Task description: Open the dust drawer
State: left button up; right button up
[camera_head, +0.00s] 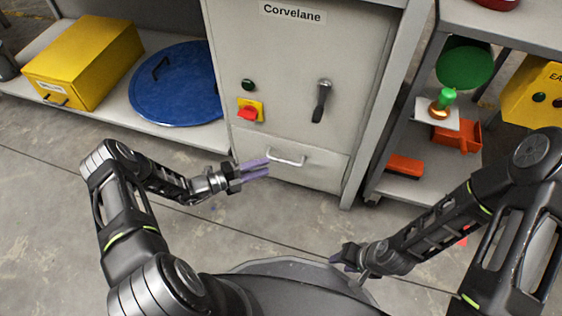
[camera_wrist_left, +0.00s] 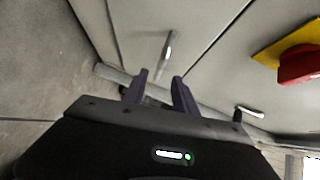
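The dust drawer (camera_head: 318,172) is the lower front panel of the grey Corvelane cabinet, and it looks flush with the front. Its pale bar handle (camera_head: 286,159) runs across the upper left part; it also shows in the left wrist view (camera_wrist_left: 168,52), ahead of the fingers. My left gripper (camera_head: 264,168) is just left of the handle, its two purple fingers apart and nothing between them. In the left wrist view the open fingers (camera_wrist_left: 159,80) point toward the drawer front, clear of the handle. My right gripper (camera_head: 338,260) hangs low near my base; its fingers are too small to judge.
Above the drawer are a red switch on a yellow plate (camera_head: 250,110), a green button (camera_head: 248,85) and a dark lever (camera_head: 321,101). A shelf at left holds a yellow box (camera_head: 85,62) and a blue lid (camera_head: 177,84). Orange bins (camera_head: 458,136) sit at right. Floor before the drawer is clear.

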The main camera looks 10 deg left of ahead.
aim_at(282, 160)
pick_arm(q)
jog(key=b+x, duration=0.2)
jog(key=x, duration=0.5)
jog(key=shift+w+d+f, duration=0.15)
jog(key=shift+w+d, duration=0.05)
jog(key=shift+d, duration=0.15)
jog(key=shift+c, duration=0.4)
grip_shut()
dwell(0.7)
